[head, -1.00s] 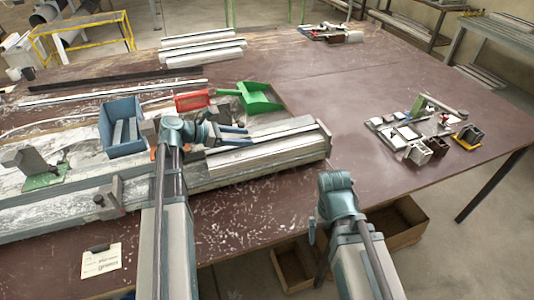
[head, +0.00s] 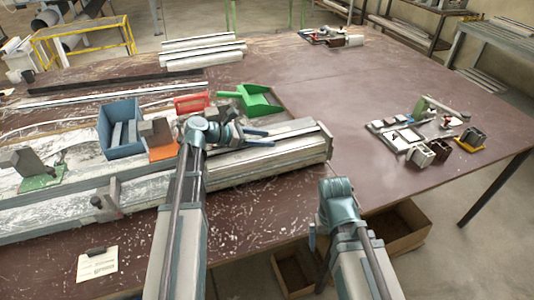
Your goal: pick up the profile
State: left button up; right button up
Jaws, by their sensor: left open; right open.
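A long light-grey profile (head: 290,143) lies along the right end of the clamp bench (head: 240,180). Its left part is hidden behind my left arm. My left gripper (head: 262,137) is open, with its two teal fingers pointing right over the bench beside the profile. I see nothing between the fingers, and I cannot tell whether they touch the profile. My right gripper (head: 313,236) is open and empty near the table's front edge, away from the profile. Its fingers are mostly hidden by its own wrist.
A blue bin (head: 122,148), an orange-based clamp block (head: 160,143), a red tray (head: 191,101) and a green dustpan (head: 255,98) stand behind the bench front. Stacked profiles (head: 204,52) lie at the back. Small parts (head: 405,140) lie at right. The table between is clear.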

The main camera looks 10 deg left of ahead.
pick_arm(q)
grip_shut()
dwell(1.4)
